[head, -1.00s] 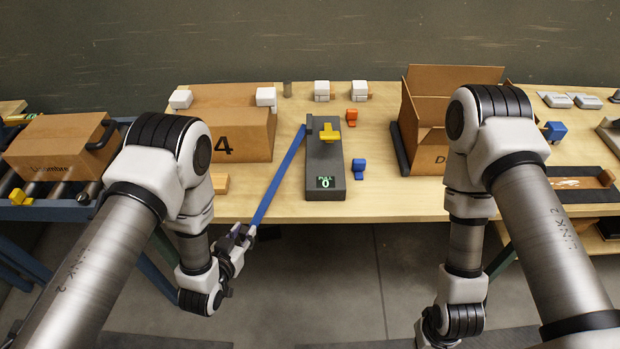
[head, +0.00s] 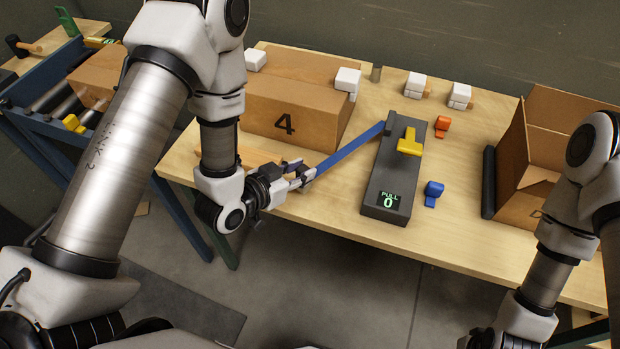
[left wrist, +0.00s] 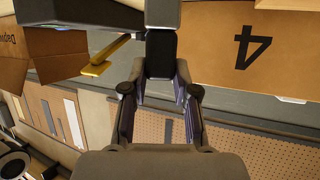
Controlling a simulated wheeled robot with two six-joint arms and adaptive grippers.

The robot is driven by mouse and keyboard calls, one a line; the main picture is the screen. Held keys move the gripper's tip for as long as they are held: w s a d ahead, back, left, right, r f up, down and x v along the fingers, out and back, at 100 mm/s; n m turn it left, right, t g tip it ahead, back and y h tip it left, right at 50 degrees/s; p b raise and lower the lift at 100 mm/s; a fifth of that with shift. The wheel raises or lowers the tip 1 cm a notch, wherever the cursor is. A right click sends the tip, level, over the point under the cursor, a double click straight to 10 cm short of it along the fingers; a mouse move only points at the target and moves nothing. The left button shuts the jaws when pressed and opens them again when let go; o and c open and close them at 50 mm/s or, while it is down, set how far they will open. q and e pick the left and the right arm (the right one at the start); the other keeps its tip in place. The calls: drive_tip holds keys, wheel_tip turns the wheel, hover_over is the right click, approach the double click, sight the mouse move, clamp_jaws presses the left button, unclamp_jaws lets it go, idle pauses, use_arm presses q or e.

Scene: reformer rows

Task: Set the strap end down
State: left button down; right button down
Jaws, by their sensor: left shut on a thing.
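The blue strap (head: 350,149) runs from the far end of a dark grey block (head: 383,182) down to the left. My left gripper (head: 304,175) is shut on the strap's free end, near the table's front edge and in front of the box marked 4. The block carries a yellow handle (head: 409,146) and a display reading PULL 0. In the left wrist view my gripper (left wrist: 158,92) fills the middle; I cannot make out the strap between its fingers. My right arm shows at the lower right, but its gripper is out of view.
The closed box marked 4 (head: 290,115) stands behind my left gripper. An open box (head: 535,140) stands at the right. Small orange (head: 442,125) and blue (head: 433,192) clips lie right of the block. The tabletop in front of the open box is clear.

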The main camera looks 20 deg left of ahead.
use_arm(q)
drive_tip(key=shift+w+d+r, duration=0.3)
drive_tip(key=shift+w+d, duration=0.1)
drive_tip(key=shift+w, duration=0.35)
drive_tip(key=shift+w+d, duration=0.25)
drive_tip(key=shift+w, duration=0.05)
drive_tip(key=f, duration=0.1)
drive_tip(key=f+p, duration=0.1)
drive_tip(key=f, duration=0.1)
drive_tip(key=shift+w+d+f, duration=0.1)
drive_tip(key=shift+w+f, duration=0.15)
drive_tip(key=shift+w, duration=0.05)
drive_tip(key=shift+w+f, duration=0.15)
drive_tip(key=shift+f, duration=0.05)
use_arm(e)
wheel_tip(320, 180, up, 2)
drive_tip(key=shift+d+r, duration=0.15)
drive_tip(key=shift+r, duration=0.05)
use_arm(q)
drive_tip(key=shift+s+f, duration=0.1)
drive_tip(key=shift+s, duration=0.1)
drive_tip(key=c, duration=0.9)
unclamp_jaws()
drive_tip(key=shift+w, duration=0.1)
use_arm(e)
drive_tip(key=shift+f, duration=0.1)
